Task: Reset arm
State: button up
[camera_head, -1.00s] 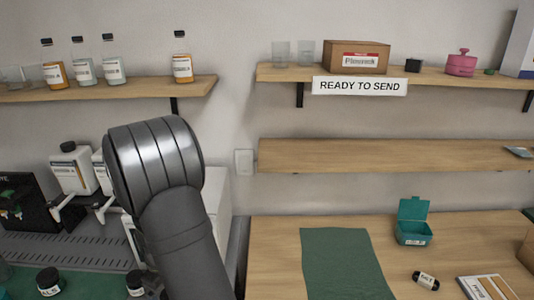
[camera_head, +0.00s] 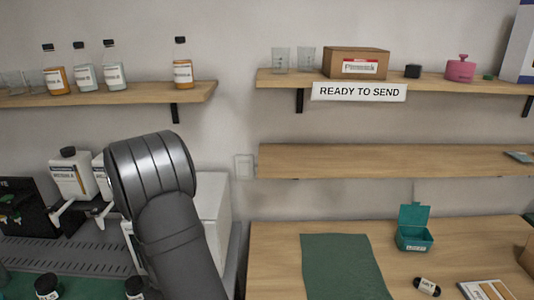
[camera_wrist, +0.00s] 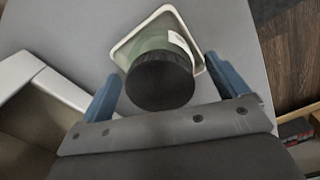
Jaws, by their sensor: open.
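My gripper (camera_wrist: 163,70) shows in the wrist view with its two blue fingers apart. It is open. A black-capped container (camera_wrist: 160,80) with a greenish body lies between and just beyond the fingers, with a gap on each side. It appears to be inside a pale square-rimmed holder (camera_wrist: 128,48); whether the fingers are level with the cap I cannot tell. In the head view only my grey arm shows, at the lower centre-left; my gripper is hidden there.
A wooden table at the right bears a green mat (camera_head: 340,265), an open teal box (camera_head: 414,236) and a small dark jar (camera_head: 427,287). Shelves carry bottles (camera_head: 183,72) and a cardboard box (camera_head: 356,63). A white box-like shape (camera_wrist: 40,90) stands left in the wrist view.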

jog(key=shift+f, duration=0.55)
notch_tip(320, 180, up, 5)
jog(key=shift+f, duration=0.2)
jog(key=w+d+r, duration=0.1)
jog(key=d+r, duration=0.6)
jog(key=d, duration=0.5)
notch_tip(320, 180, up, 18)
jog(key=w+a+r+n, duration=0.1)
jog(key=w+a, duration=0.4)
jog(key=a, duration=0.3)
jog(key=shift+r, duration=0.35)
